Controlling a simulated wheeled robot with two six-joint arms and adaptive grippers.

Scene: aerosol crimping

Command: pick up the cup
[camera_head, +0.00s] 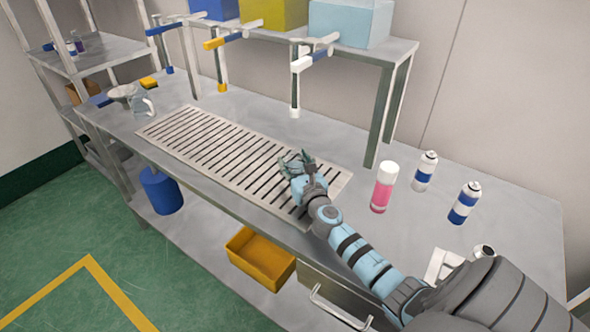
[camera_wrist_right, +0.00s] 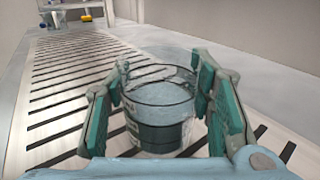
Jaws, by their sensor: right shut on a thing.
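The cup (camera_wrist_right: 158,112) is see-through, with dark and pale tones showing through its wall and small markings on its left side. It stands upright between the fingers of my right gripper (camera_wrist_right: 160,108) in the right wrist view, with a finger on each side. In the head view my right gripper (camera_head: 297,165) is over the right part of the slotted grate (camera_head: 145,131). The cup is hard to make out there. I cannot tell whether its base touches the grate. My left gripper is out of view.
A pink bottle with a white cap (camera_head: 383,188) and two blue-and-white cans (camera_head: 425,171) stand right of the grate. Three taps (camera_head: 296,85) hang from the shelf behind under coloured tanks (camera_head: 350,22). A grey-white jug (camera_head: 142,104) stands far left. A yellow bin (camera_head: 262,258) is below.

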